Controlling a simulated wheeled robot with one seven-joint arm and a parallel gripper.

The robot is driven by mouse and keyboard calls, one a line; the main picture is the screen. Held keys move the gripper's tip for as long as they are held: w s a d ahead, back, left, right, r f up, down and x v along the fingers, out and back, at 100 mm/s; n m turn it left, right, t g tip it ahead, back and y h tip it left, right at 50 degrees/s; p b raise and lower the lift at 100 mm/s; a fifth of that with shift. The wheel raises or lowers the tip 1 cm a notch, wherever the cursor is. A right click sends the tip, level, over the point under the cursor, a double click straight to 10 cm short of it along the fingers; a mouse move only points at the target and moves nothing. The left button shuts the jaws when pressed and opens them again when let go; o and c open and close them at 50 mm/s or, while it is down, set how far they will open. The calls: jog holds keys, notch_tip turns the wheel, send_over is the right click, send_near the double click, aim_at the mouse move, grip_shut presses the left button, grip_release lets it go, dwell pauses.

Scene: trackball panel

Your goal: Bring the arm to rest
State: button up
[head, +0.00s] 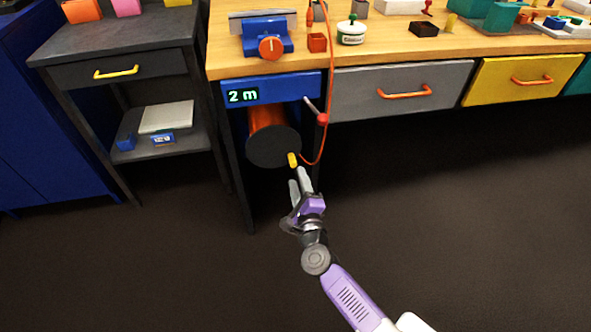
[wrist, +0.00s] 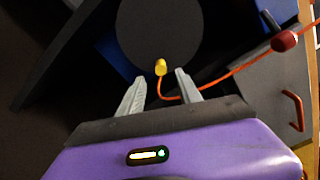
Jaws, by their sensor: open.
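My gripper (head: 300,182) is at the end of my purple and grey arm, in front of the workbench and just below a reel. In the wrist view my gripper (wrist: 160,92) has its two grey fingers apart with nothing held between them. The dark round face of the reel (head: 272,147) is ahead of the fingers; it also fills the upper middle of the wrist view (wrist: 158,35). A yellow tip (head: 292,159) on an orange cord (head: 322,140) is at the reel's lower right edge, close beyond the fingertips. In the wrist view the yellow tip (wrist: 160,67) appears between and beyond the fingers.
A blue panel reading "2 m" (head: 270,90) and a red-ended lever (head: 322,117) are above the reel. The workbench top (head: 380,45) holds several small items. Grey (head: 400,90) and yellow (head: 520,80) drawers are to the right. A dark side table (head: 110,45) stands left. The floor is clear.

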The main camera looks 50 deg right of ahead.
jog(key=shift+s+a, duration=0.25)
jog(key=shift+s, duration=0.05)
dwell(0.5)
